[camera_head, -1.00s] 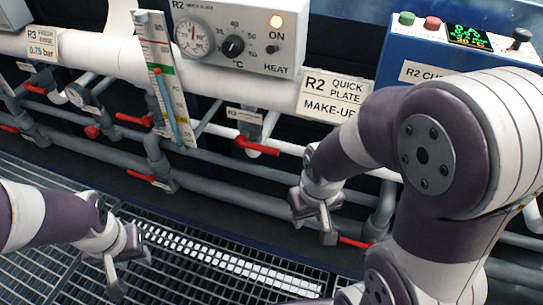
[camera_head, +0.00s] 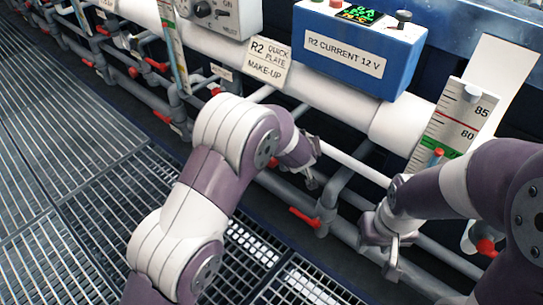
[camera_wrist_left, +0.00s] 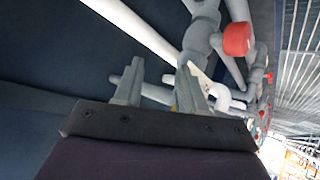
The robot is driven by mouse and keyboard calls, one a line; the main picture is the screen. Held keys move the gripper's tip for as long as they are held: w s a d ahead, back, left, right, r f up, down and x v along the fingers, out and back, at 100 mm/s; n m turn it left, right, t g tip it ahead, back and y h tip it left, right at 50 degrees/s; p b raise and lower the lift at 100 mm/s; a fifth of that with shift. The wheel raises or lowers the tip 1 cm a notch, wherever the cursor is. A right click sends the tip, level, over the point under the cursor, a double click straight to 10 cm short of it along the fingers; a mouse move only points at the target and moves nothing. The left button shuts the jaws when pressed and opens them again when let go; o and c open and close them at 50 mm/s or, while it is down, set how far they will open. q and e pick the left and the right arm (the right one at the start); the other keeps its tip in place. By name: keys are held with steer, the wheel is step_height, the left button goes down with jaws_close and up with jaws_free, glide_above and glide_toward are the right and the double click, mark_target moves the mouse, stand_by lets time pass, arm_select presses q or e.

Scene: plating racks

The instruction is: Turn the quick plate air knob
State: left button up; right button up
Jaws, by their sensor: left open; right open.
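No knob labelled as quick plate air can be made out. A sign reading R2 QUICK PLATE MAKE-UP (camera_head: 268,60) hangs on the white pipe in the head view. A red lever (camera_head: 303,217) sits on the lower grey pipes, below my left gripper (camera_head: 314,166). My left gripper is open and empty by the pipes; in the left wrist view its fingers (camera_wrist_left: 158,88) point at pipework, with a round red knob (camera_wrist_left: 237,40) to their upper right. My right gripper (camera_head: 385,247) is open and empty in front of the lower pipes. A red knob (camera_head: 486,247) shows at lower right, partly hidden.
A blue box labelled R2 CURRENT 12 V (camera_head: 350,62) stands on the white pipe. A level gauge (camera_head: 455,125) stands at right, partly behind my right arm. Several red levers line the pipes at left. Metal floor grating (camera_head: 60,130) lies in front.

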arm_select(q)
steer(key=w+d+n+t+y, duration=0.2)
steer(key=w+d+n+y, duration=0.1)
steer(key=w, duration=0.1)
steer(key=s+a+f+n+g+y, duration=0.2)
steer(key=s+f+n+g+y, duration=0.2)
steer(key=s+n+y, duration=0.4)
steer(key=w+a+f+b, duration=0.1)
steer(key=w+a, duration=0.1)
steer(key=a, duration=0.1)
steer(key=w+a+f+m+b, duration=0.1)
steer(key=w+a+f, duration=0.1)
steer(key=a, duration=0.1)
steer(key=w+a+f+m+y+b, duration=0.1)
steer(key=w+a+f, duration=0.1)
steer(key=a, duration=0.1)
steer(key=shift+w+a+f+b, duration=0.1)
steer(key=shift+w+a+b, duration=0.05)
steer(key=shift+w+b, duration=0.2)
steer(key=shift+w+a, duration=0.2)
steer(key=shift+a, duration=0.05)
steer(key=c, duration=0.7)
